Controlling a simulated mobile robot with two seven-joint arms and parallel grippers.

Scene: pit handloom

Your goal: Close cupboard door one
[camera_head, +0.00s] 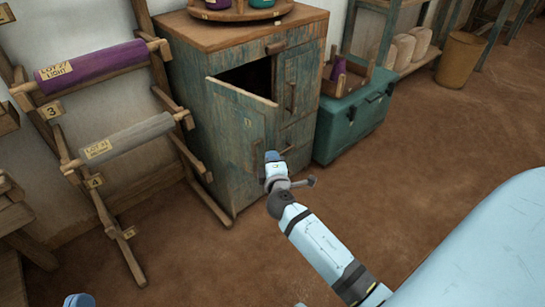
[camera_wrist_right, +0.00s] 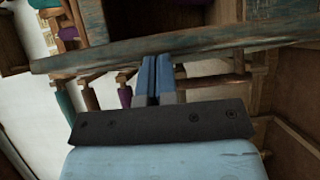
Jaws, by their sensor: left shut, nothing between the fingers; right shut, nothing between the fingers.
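The worn teal wooden cupboard (camera_head: 190,80) stands at the upper middle of the head view. Its left door (camera_head: 240,130) stands partly open, swung outward, with a dark gap above and behind it. Another front panel with a handle (camera_head: 292,97) beside it looks closed. My right gripper (camera_head: 271,157) is at the lower free edge of the open door, on its outer side. In the right wrist view its fingers (camera_wrist_right: 157,78) are together and empty, close to the weathered door edge (camera_wrist_right: 180,48); contact is unclear. My left gripper (camera_head: 78,300) barely shows at the bottom left, shut.
A rack with a purple roll (camera_head: 92,65) and a grey roll (camera_head: 125,137) stands left of the cupboard. A teal chest (camera_head: 345,122) stands to its right, with a crate on top. A round tray (camera_head: 240,12) is on the cupboard top. The brown floor (camera_head: 430,160) at right is clear.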

